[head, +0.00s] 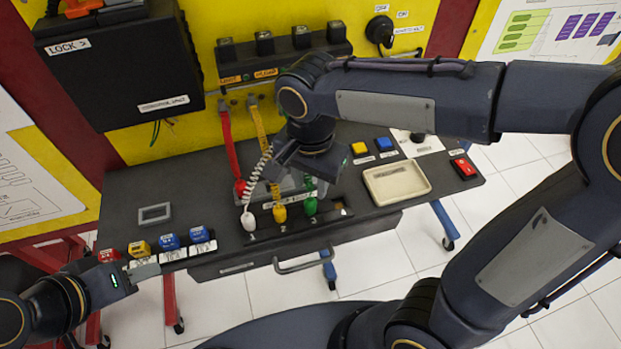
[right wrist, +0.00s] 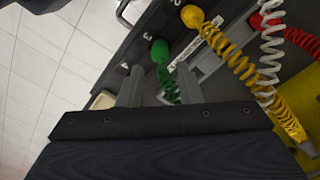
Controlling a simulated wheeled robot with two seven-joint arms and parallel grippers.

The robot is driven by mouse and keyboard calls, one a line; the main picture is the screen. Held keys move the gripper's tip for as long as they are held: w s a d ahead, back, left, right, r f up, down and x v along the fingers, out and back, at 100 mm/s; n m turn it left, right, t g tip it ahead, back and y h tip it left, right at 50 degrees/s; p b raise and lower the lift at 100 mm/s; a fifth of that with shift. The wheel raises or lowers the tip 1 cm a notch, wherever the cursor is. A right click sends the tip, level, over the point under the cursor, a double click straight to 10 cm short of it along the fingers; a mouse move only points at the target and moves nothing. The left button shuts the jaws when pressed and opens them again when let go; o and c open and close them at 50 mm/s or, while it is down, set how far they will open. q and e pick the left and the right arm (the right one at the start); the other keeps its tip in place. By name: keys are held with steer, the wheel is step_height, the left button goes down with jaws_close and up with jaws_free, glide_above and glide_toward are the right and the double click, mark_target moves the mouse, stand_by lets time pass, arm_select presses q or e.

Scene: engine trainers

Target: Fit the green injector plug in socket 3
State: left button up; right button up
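The green injector plug (head: 310,207) stands at the third place in the numbered socket row, right of the yellow plug (head: 280,213) and the white plug (head: 248,220). It appears to be in socket 3; how deep it sits I cannot tell. In the right wrist view the green plug (right wrist: 160,51) shows just beyond the fingertips, with its green coiled lead running back between them. My right gripper (right wrist: 159,88) is open, its two fingers apart and not touching the plug head. My left gripper (head: 143,268) is beside the coloured blocks at the left; its fingers are unclear.
A red plug (head: 241,188) hangs behind the row. A cream tray (head: 396,184) lies right of the sockets. Red, yellow and blue blocks (head: 170,242) line the bench's left front. A black box (head: 120,65) overhangs the left. A bench handle (head: 304,264) protrudes in front.

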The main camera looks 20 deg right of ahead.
steer(key=shift+r+p, duration=0.35)
steer(key=shift+p, duration=0.05)
steer(key=shift+o, duration=0.5)
steer(key=o, duration=0.5)
step_height(320, 180, up, 8)
steer(key=shift+f, duration=0.15)
